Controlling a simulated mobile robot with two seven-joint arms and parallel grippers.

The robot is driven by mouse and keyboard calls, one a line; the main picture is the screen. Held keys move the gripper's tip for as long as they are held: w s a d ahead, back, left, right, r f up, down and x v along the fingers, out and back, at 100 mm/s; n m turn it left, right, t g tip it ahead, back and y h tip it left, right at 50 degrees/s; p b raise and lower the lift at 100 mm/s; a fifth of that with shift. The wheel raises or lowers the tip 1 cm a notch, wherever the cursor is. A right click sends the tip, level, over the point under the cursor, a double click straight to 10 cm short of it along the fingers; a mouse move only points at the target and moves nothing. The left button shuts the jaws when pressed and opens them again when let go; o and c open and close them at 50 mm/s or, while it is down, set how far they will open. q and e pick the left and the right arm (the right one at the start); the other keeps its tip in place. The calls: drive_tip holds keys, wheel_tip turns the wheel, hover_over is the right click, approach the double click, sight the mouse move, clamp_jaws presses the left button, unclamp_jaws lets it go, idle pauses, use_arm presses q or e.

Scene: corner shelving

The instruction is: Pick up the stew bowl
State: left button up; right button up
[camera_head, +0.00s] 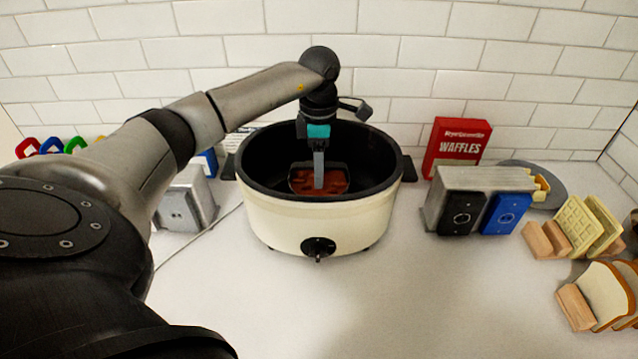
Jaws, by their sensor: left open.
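The stew bowl (336,182) looks like a small dark-rimmed bowl of red-brown stew, deep inside the round cream cooker (280,222). The cooker is uncovered, with a black inner wall and a knob at its front. My left gripper (319,180) comes down from above into the cooker, its fingers pointing down in front of the stew. It is open, though only one finger shows clearly from here. The finger hides the middle of the bowl, and I cannot tell whether it touches it. My right gripper is out of view.
A red waffle box (458,148) stands behind a toaster (478,187) right of the cooker. Waffles (580,222) and bread slices (612,292) stand in wooden holders at far right. Another metal appliance (186,202) is at left. The white tiled wall is close behind; the front counter is clear.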

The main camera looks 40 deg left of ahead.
use_arm(q)
clamp_jaws()
idle(0.3)
drive_tip(key=shift+r, duration=0.1)
idle(1.0)
